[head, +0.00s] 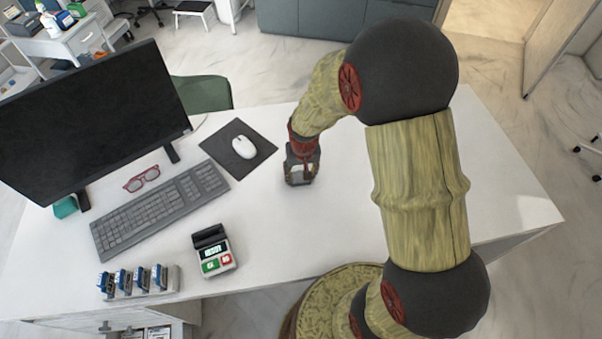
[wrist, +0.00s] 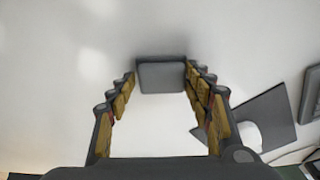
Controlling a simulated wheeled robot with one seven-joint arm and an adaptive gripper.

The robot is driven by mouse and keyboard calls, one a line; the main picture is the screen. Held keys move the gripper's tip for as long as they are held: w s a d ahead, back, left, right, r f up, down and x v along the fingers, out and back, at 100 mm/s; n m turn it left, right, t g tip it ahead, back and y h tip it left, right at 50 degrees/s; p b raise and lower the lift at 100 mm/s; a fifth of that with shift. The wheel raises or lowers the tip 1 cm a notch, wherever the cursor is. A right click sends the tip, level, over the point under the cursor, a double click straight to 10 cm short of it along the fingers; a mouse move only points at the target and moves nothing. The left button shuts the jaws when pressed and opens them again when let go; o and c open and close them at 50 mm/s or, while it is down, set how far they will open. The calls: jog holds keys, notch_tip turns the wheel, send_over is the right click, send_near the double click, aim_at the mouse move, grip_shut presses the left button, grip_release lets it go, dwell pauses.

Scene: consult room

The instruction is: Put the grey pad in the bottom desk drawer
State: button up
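The grey pad (wrist: 162,77) is a small mid-grey block with a darker edge. In the wrist view it sits between the two fingertips of my gripper (wrist: 161,73), with a fingertip against each side and no clear gap. In the head view my gripper (head: 300,178) points down over the white desk (head: 345,225), just right of the mouse mat. There the pad is hard to make out among the dark fingers, and its height over the desktop is unclear. At the lower left edge, the desk's drawer unit (head: 188,312) is partly in view; the bottom drawer cannot be told apart.
A black mouse mat (head: 262,146) with a white mouse (head: 244,147), keyboard (head: 160,210), monitor (head: 95,115), red glasses (head: 141,179), card terminal (head: 214,250) and a rack of blue-topped items (head: 140,292) fill the desk's left. The desk's right side is bare.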

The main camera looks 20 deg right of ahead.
jog(key=shift+o, duration=1.2)
